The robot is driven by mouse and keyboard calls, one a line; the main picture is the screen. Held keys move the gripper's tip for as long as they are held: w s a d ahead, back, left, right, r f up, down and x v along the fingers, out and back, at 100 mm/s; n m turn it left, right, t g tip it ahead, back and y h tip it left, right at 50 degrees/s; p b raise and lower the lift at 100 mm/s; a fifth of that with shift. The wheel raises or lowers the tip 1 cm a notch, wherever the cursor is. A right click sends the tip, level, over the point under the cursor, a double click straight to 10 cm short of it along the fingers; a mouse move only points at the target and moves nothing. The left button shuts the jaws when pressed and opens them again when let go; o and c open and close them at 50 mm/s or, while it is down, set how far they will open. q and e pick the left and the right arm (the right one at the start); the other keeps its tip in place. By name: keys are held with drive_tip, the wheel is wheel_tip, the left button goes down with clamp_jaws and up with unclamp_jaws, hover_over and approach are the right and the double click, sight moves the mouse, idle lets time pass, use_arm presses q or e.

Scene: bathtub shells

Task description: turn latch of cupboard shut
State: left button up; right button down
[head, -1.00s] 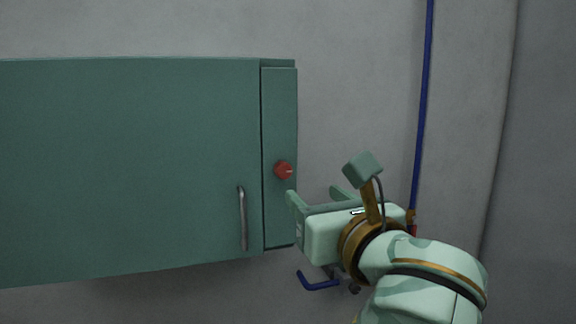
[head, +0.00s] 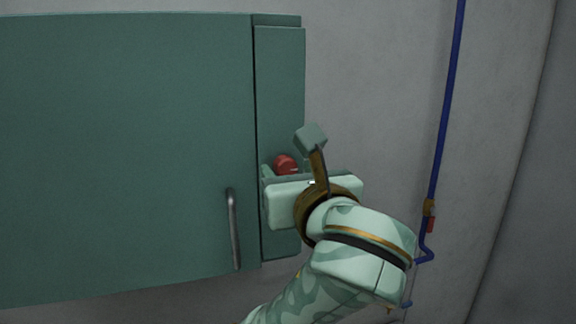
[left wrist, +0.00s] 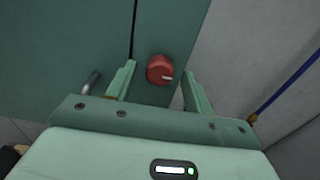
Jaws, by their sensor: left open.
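The green cupboard (head: 120,150) hangs on the wall with its door flush in the frame. The latch is a red round knob (head: 285,164) on the narrow green strip right of the door. In the left wrist view the knob (left wrist: 160,70) shows a pale mark pointing right. My left gripper (head: 290,172) is at the knob in the head view and partly covers the strip. In the left wrist view its open fingers (left wrist: 158,88) stand on either side of the knob, with gaps and no visible contact. My right gripper is not in view.
A grey bar handle (head: 233,228) is on the door, left of my gripper; it also shows in the left wrist view (left wrist: 91,83). A blue pipe (head: 446,110) with a red valve part (head: 430,224) runs down the wall at right. The wall between is clear.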

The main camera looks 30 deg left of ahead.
use_arm(q)
drive_tip(key=shift+c, duration=0.3)
drive_tip(key=c, duration=0.9)
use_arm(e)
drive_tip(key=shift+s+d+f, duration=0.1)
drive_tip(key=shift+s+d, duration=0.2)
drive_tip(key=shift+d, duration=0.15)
